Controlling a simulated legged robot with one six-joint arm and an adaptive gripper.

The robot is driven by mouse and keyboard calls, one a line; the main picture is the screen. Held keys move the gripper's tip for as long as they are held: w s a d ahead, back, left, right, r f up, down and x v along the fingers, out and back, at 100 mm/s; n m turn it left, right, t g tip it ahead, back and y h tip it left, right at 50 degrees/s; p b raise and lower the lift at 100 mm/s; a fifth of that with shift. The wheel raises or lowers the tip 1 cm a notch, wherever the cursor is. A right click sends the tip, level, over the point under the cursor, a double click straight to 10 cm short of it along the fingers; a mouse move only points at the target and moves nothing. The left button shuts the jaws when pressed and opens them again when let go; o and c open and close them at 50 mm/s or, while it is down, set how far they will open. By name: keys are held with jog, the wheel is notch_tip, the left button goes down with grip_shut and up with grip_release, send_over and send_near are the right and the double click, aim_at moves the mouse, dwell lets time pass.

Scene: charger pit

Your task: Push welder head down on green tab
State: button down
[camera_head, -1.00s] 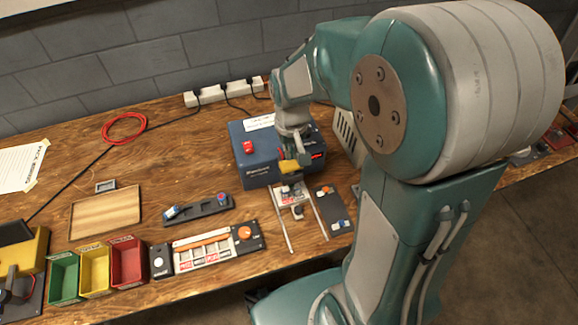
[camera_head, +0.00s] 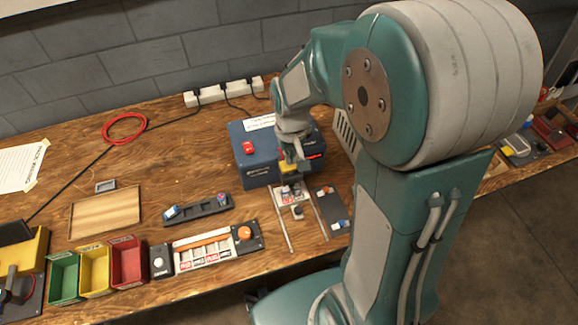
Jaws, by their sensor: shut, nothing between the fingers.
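The welder is a dark blue box (camera_head: 258,172) at the back middle of the bench, with a red switch (camera_head: 248,147) on top and a small red display on its front. A yellow part (camera_head: 288,168), which looks like the welder head, juts out over its front. My gripper (camera_head: 298,160) is shut, points down and is right at the yellow part. I cannot tell whether they touch. Below is a plate with white-and-red pieces (camera_head: 292,195) between two metal rails (camera_head: 281,226). I cannot make out a green tab there.
Green (camera_head: 64,276), yellow (camera_head: 95,269) and red (camera_head: 128,261) bins stand at the front left. A strip holder with an orange bar (camera_head: 203,240) and a dark rack (camera_head: 198,208) lie left of the rails. A dark plate (camera_head: 330,208) lies right. A power strip (camera_head: 222,91) is behind.

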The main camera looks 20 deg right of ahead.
jog(key=shift+f, duration=1.15)
dwell(0.4)
jog(key=shift+r, duration=3.55)
jog(key=shift+r, duration=0.15)
jog(key=s+r+t, duration=0.5)
jog(key=s+r, duration=0.7)
jog(key=s, duration=0.2)
jog(key=shift+t, duration=0.3)
